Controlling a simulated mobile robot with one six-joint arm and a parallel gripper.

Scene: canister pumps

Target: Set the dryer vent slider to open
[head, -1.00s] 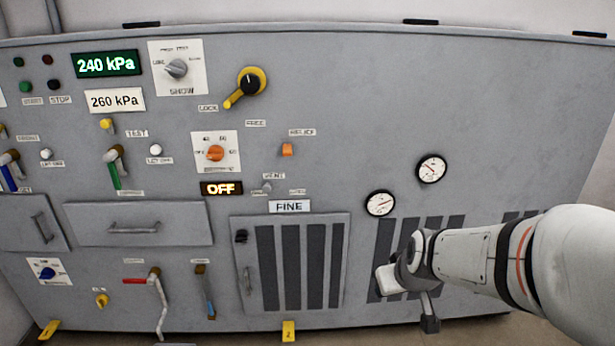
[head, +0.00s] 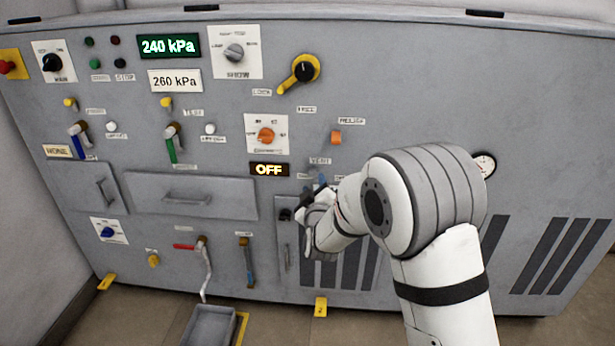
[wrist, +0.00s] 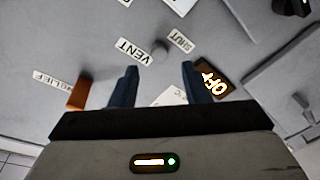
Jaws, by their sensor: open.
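The vent slider shows in the wrist view as a small grey knob (wrist: 160,48). It sits beside the SHUT label (wrist: 181,40), with the VENT label (wrist: 133,50) on its other side. Another label (wrist: 125,2) is cut off at the top edge. My gripper (wrist: 159,68) is open, with its two dark blue fingers apart and nothing between them. The knob appears just beyond the fingertips, roughly centred between them; I see no contact.
The orange relief knob (wrist: 79,93) is left of the fingers in the wrist view. The OFF display (wrist: 214,84) lies by the right finger. In the head view a dial with an orange knob (head: 266,135) is up and left.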

